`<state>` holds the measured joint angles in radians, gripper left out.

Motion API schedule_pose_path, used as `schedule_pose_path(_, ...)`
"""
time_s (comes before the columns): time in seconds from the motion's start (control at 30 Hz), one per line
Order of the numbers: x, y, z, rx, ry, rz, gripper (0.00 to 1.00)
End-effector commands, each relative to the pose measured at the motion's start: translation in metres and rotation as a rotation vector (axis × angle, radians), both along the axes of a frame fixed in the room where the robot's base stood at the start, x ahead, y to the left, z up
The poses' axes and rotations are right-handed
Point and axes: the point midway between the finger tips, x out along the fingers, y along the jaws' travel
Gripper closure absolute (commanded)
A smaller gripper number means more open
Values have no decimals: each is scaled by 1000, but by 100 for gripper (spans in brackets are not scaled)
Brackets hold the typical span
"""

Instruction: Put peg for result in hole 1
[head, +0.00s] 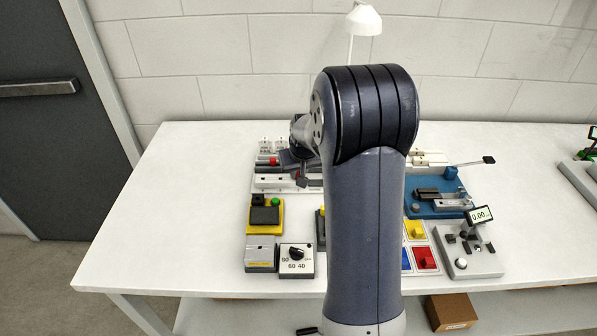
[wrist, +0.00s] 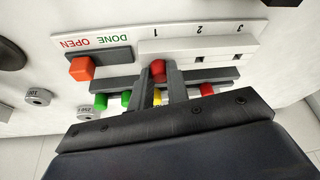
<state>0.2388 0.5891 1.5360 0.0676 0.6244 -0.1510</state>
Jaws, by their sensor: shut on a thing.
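My gripper (wrist: 158,75) is shut on a red peg (wrist: 157,70) in the wrist view. The peg is at the place below the printed 1 on a white board (wrist: 220,42), and hole 1 itself is hidden by the peg and fingers. I cannot tell whether the peg is in the hole or above it. Hole 2 (wrist: 197,58) and hole 3 (wrist: 238,56) show as dark, empty slots. In the head view my gripper (head: 292,160) is small and partly hidden by my arm, over the board at the back of the table.
Another red peg (wrist: 207,90), a yellow peg (wrist: 157,97) and green pegs (wrist: 127,97) stand in a row near my fingers. An orange-red block (wrist: 82,68) sits beside the OPEN and DONE labels. A blue fixture (head: 425,207) stands right of my arm. The table's left side is clear.

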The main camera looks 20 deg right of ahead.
Motion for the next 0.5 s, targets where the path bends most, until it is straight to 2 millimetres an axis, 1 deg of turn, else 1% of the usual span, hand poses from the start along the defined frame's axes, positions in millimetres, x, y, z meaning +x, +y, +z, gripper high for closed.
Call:
schedule_pose_path(0.17, -1, 0, -2, 1, 5, 0, 100)
schedule_pose_path(0.2, -1, 0, -2, 1, 5, 0, 82)
schedule_pose_path(0.5, -1, 1, -2, 2, 5, 0, 58)
